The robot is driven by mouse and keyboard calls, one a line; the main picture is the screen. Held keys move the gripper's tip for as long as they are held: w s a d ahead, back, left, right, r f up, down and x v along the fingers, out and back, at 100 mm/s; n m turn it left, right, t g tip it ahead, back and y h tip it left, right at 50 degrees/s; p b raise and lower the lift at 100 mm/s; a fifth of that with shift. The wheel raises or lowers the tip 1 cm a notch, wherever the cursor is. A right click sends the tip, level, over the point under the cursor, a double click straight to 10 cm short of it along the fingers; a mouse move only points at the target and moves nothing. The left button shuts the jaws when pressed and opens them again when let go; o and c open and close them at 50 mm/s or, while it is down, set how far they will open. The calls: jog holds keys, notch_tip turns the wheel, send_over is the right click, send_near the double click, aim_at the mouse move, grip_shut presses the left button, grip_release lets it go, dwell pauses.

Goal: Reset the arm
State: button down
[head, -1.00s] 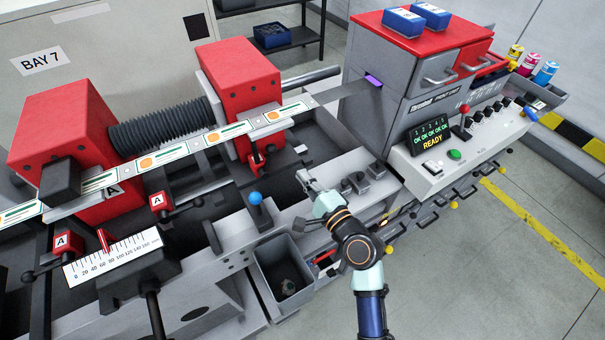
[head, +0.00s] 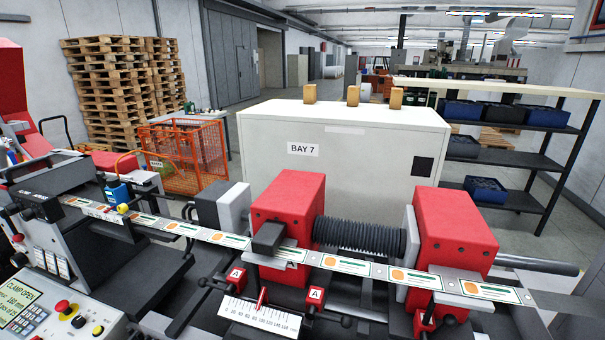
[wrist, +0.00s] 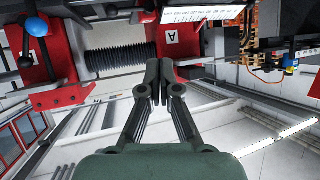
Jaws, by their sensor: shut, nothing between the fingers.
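My gripper (wrist: 159,80) shows in the wrist view, its two dark fingers together with nothing between them. It points at the rewinder, clear of any surface that I can make out. The wrist view appears upside down: the red blocks, the black bellows (wrist: 118,60) and a lever with a blue ball (wrist: 38,24) lie beyond the fingers. My arm and gripper are out of the head view. There the rewinder has two red blocks (head: 287,200) with a label strip (head: 345,265) running across them.
A control panel reading "CLAMP OPEN" (head: 24,306) stands at the lower left of the head view. A white scale (head: 260,316) sits at the front of the machine. Behind are the BAY 7 cabinet (head: 345,130), an orange cage (head: 185,148), a shelf rack (head: 515,160) and stacked pallets (head: 118,90).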

notch_tip(320, 180, up, 22)
jog(key=s+p, duration=0.1)
jog(key=p, duration=2)
jog(key=shift+s+a+n, duration=0.25)
jog(key=shift+s+n, duration=0.05)
jog(key=shift+n, duration=0.1)
